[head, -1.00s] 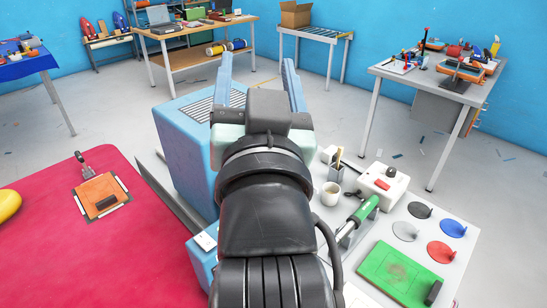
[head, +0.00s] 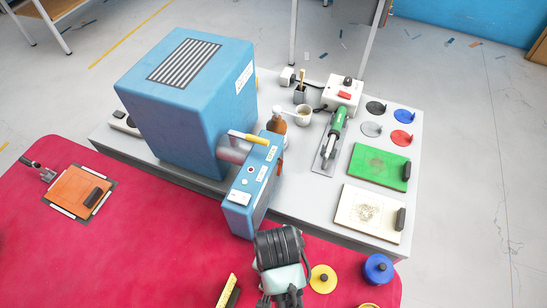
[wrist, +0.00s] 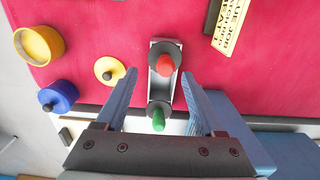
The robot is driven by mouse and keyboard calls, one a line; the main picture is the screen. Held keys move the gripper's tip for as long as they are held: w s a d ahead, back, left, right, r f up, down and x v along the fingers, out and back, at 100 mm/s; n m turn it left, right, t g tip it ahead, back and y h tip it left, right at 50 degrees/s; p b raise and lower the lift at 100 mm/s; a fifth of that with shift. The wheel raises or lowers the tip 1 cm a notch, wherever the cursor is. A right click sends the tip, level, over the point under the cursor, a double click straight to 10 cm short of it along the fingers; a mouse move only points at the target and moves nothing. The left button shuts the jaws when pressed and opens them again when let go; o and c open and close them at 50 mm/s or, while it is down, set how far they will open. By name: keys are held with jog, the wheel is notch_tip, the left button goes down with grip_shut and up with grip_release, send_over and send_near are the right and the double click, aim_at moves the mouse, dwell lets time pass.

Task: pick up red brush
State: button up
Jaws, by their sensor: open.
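In the wrist view, a red-handled brush (wrist: 166,65) with a dark round base stands in a narrow grey metal holder on the red surface. A green-handled one (wrist: 158,118) is at the holder's other end. My gripper (wrist: 159,77) is open, its two blue fingers on either side of the holder, with nothing held between them. The red handle lies a little beyond the fingertips. In the head view, my gripper (head: 282,298) is at the bottom edge, pointing down over the red mat (head: 130,240); I cannot make out the red brush there.
A yellow lidded disc (head: 322,278) and a blue knobbed pot (head: 378,268) stand right of my gripper. A yellow lettered block (head: 227,290) lies left. A blue control box (head: 252,190) and a large blue machine (head: 190,100) rise behind.

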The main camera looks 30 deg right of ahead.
jog(key=shift+w+a+f+p, duration=0.1)
jog(key=shift+w+f+p, duration=0.05)
jog(key=shift+f, duration=0.95)
jog(key=shift+w+f+p, duration=0.15)
jog(key=shift+f+p, duration=0.05)
jog(key=shift+f, duration=0.95)
jog(key=shift+w+a+f+p, duration=0.1)
jog(key=shift+w+f+p, duration=0.05)
jog(key=shift+f, duration=0.95)
grip_shut()
